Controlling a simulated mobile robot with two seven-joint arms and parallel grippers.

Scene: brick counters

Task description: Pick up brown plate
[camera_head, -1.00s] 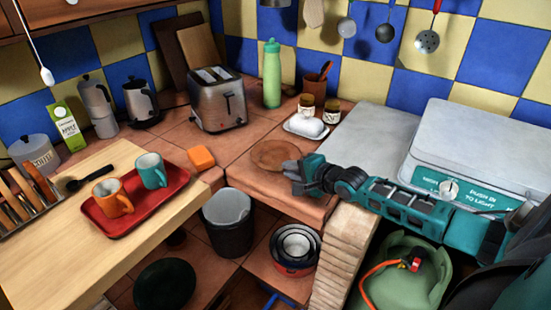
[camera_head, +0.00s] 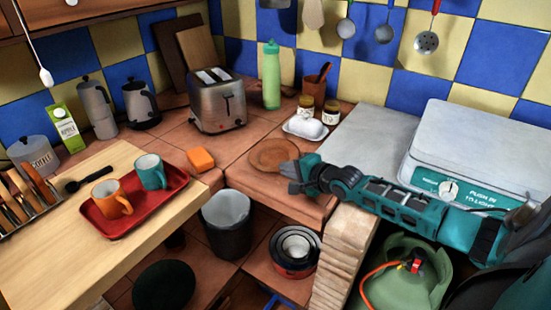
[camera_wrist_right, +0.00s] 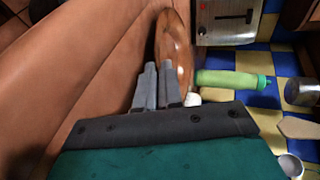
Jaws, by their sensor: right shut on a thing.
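The brown plate (camera_head: 270,153) is round and lies at the front of the tiled counter's corner, beside the white butter dish. My right gripper (camera_head: 288,175) is at the plate's near right edge, its arm reaching in from the right. In the right wrist view the plate (camera_wrist_right: 172,42) shows as a narrow disc just beyond the fingers (camera_wrist_right: 160,72), which are close together at its rim. The gripper is shut on the plate's edge; the exact contact is partly hidden. I cannot tell whether the plate is clear of the counter. My left gripper is not in view.
A green bottle (camera_head: 271,75) and a toaster (camera_head: 217,100) stand farther back. An orange sponge (camera_head: 201,160) is to the left. The counter's front edge runs just below the gripper.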

